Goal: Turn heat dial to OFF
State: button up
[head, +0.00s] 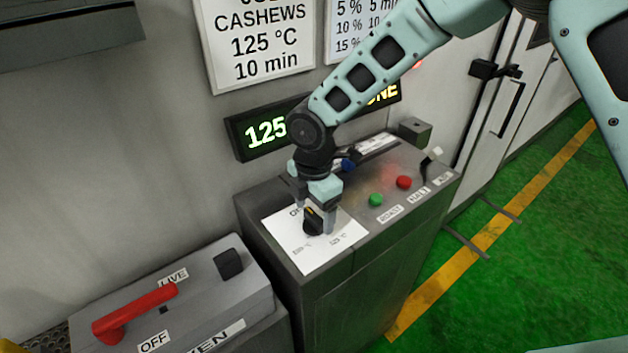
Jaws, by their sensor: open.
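The heat dial is a black knob (313,222) with a small light pointer mark, on a white label plate (306,257) on top of the grey control cabinet. The label text is partly hidden by my gripper; temperature marks show along its front edge. My gripper (318,219) points down over the dial, its fingers open, one on the far left side and one to the right of the knob. I cannot tell whether the fingers touch the knob.
A green button (376,200) and a red button (404,182) sit right of the dial. A red lever (135,313) lies on the lower grey box at the left, between LIVE and OFF labels. A lit display (264,133) reads 125.

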aim_at(314, 215)
notch_tip(314, 215, up, 17)
jog(key=b, duration=0.3)
jog(key=shift+f, duration=0.15)
jog(key=s+d+f+m+b, duration=0.1)
jog(key=s+d+m, duration=0.3)
jog(key=s, duration=0.4)
jog(key=s+d+f+m+b, duration=0.1)
jog(key=s+d+f+m, duration=0.3)
jog(key=s+m, duration=0.3)
jog(key=s+d+f+m+b, duration=0.1)
jog(key=s+d+f+m, duration=0.2)
jog(key=s+m, duration=0.3)
jog(key=s+d, duration=0.1)
jog(key=s, duration=0.2)
jog(key=shift+s+f+y, duration=0.15)
jog(key=shift+s+y, duration=0.05)
jog(key=shift+y, duration=0.1)
